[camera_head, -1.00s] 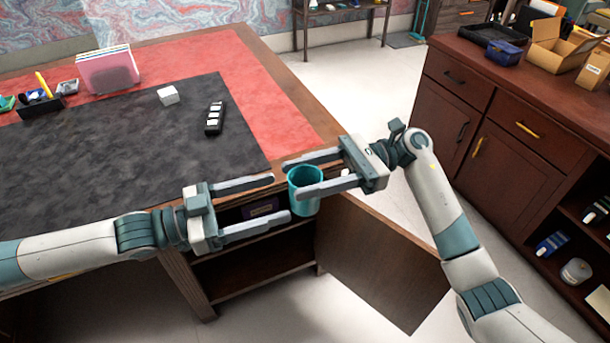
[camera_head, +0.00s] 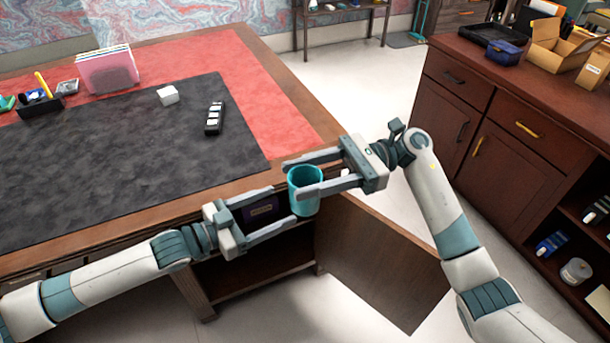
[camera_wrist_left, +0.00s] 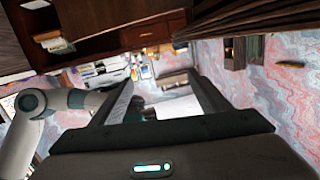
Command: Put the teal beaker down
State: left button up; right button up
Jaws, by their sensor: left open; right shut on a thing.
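The teal beaker (camera_head: 304,196) is upright in the head view, held in the air just off the desk's front right corner. My right gripper (camera_head: 305,172) is shut on it, with its fingers on either side. My left gripper (camera_head: 295,206) is open and lower, its fingers pointing right toward the beaker. One left fingertip looks close to the beaker; I cannot tell whether they touch. The left wrist view shows the open left fingers (camera_wrist_left: 160,85) with no beaker visible between them.
The leather desk (camera_head: 60,150) has a dark mat and red surface with a black remote-like object (camera_head: 214,118) and a white block (camera_head: 168,95). An open cabinet door (camera_head: 380,262) hangs below the beaker. A wooden cabinet (camera_head: 500,115) stands at right.

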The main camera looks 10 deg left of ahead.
pick_arm(q)
jog(key=s+a+f+n+y, duration=0.1)
jog(key=a+f+n+y, duration=0.15)
jog(key=f, duration=0.75)
jog(key=s+a+f+n+y, duration=0.1)
jog(key=f+y, duration=0.2)
jog(key=f, duration=0.7)
jog(key=s+a+f+n+y, duration=0.1)
jog(key=a+f+n+y, duration=0.15)
jog(key=f, duration=0.65)
jog(key=s+f+n+g+y, duration=0.1)
jog(key=s+f+g, duration=0.1)
jog(key=s+f, duration=0.9)
jog(key=s+f+n+g+y, duration=0.1)
jog(key=s+f+g+y, duration=0.1)
jog(key=s+f, duration=0.8)
jog(key=s+g, duration=0.1)
jog(key=s, duration=0.4)
jog(key=shift+d+f, duration=0.2)
jog(key=shift+f, duration=0.2)
